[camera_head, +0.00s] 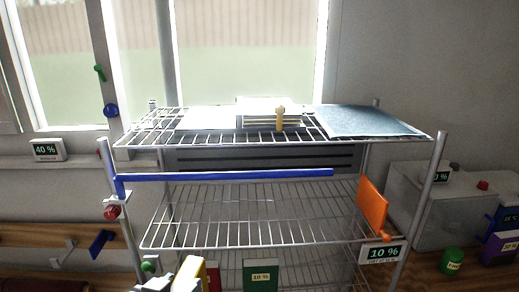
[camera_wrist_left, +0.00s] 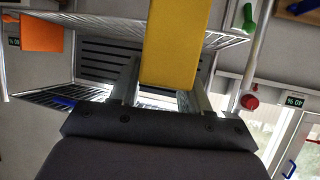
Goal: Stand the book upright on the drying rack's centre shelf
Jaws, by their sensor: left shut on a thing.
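My left gripper (camera_head: 186,284) is at the bottom edge of the head view, in front of the drying rack (camera_head: 440,160) and low by its centre shelf (camera_head: 255,215). It is shut on a yellow book (camera_head: 200,272), mostly cut off in the head view. The left wrist view shows the yellow book (camera_wrist_left: 170,45) between the two fingers of the gripper (camera_wrist_left: 160,85), with rack wires behind it. The centre shelf is bare wire, with an orange panel (camera_head: 372,207) at its right end. My right gripper is not in view.
A blue bar (camera_head: 225,175) runs across the rack's front above the centre shelf. The top shelf carries a stack of white items (camera_head: 268,105) and a blue-grey sheet (camera_head: 365,121). A green box (camera_head: 260,275) shows below. A 10 % display (camera_head: 382,254) hangs at right.

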